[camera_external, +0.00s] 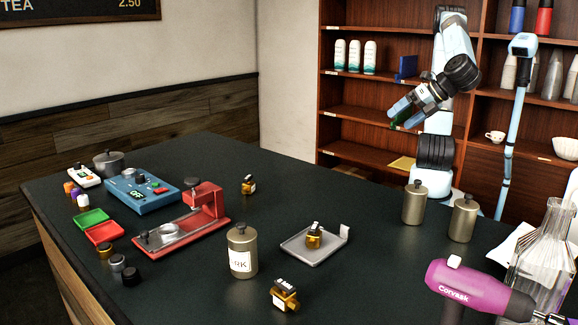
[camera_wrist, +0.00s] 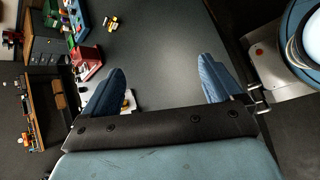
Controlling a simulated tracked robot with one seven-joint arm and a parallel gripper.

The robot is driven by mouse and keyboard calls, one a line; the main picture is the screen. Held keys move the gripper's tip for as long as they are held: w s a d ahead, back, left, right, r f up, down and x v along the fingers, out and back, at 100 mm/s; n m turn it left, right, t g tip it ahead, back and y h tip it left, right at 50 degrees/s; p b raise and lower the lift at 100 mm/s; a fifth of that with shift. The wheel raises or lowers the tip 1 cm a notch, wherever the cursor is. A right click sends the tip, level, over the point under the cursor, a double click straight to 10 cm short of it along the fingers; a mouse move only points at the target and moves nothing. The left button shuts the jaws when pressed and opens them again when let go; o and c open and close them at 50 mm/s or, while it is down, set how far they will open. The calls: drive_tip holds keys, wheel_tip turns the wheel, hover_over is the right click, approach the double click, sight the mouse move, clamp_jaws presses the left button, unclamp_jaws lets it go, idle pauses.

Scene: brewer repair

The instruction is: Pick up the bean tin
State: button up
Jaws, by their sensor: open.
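Three metal tins with knobbed lids stand upright on the dark table. One tin (camera_external: 243,258) is near the front middle and has a white label, partly readable as "RK". Two more, a left tin (camera_external: 415,205) and a right tin (camera_external: 463,220), stand together at the right with no label showing. I cannot tell which is the bean tin. My gripper (camera_external: 400,116) is raised above the table's far side, apart from all the tins. In the wrist view my gripper (camera_wrist: 163,66) is open, with nothing between its blue fingers.
A red press (camera_external: 190,220), a blue scale-like device (camera_external: 140,190) and red and green trays (camera_external: 104,232) fill the left. A grey tray (camera_external: 300,252) holds a small amber bottle (camera_external: 314,236). A glass flask (camera_external: 545,250) and a purple tool (camera_external: 470,284) are at the front right.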

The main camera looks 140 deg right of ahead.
drive_tip(key=w+a+r+n+t+h, duration=0.2)
drive_tip(key=w+a+n+t, duration=0.3)
drive_tip(key=a+n, duration=0.2)
drive_tip(key=w+a+r+n+t+h, duration=0.2)
drive_tip(key=w+a+n+t+h, duration=0.15)
drive_tip(key=a+n, duration=0.25)
drive_tip(key=shift+t+y, duration=0.25)
drive_tip(key=shift+y, duration=0.1)
drive_tip(key=f, duration=1.7)
drive_tip(key=shift+w+d+f, duration=0.1)
drive_tip(key=shift+w+f, duration=0.2)
drive_tip(key=shift+w, duration=0.05)
approach(405, 204)
drive_tip(key=shift+x, duration=2.05)
drive_tip(key=shift+d+f, duration=0.1)
drive_tip(key=shift+d, duration=0.2)
drive_tip(key=shift+x, duration=2.3)
drive_tip(key=shift+c, duration=0.3)
drive_tip(key=c, duration=1.1)
